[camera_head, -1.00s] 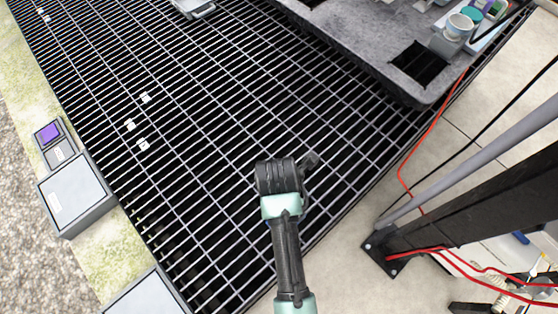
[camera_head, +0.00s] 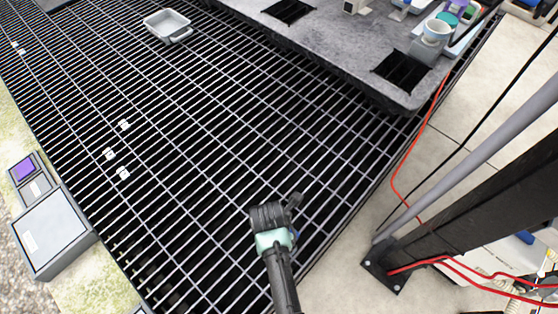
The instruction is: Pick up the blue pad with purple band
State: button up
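I cannot make out a blue pad with a purple band for certain. A small blue and white item (camera_head: 400,12) lies at the top edge on the grey table, too small to identify. A purple item (camera_head: 459,6) shows in the light tray at the top right, partly cut off. My arm reaches up from the bottom middle over the dark grating. Its dark far end (camera_head: 294,201) is away from the table, with nothing visibly held. The fingers are not clear enough to tell open from shut.
The grey table (camera_head: 330,45) has square openings. A grey tray (camera_head: 168,26) sits on the grating. A dark post (camera_head: 470,215) with red cables stands at right. A grey box (camera_head: 52,232) lies at left.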

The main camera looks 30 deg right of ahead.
jog(key=shift+f, duration=0.3)
jog(key=c, duration=1.2)
notch_tip(320, 180, up, 10)
jog(key=p, duration=0.3)
jog(key=shift+r, duration=0.1)
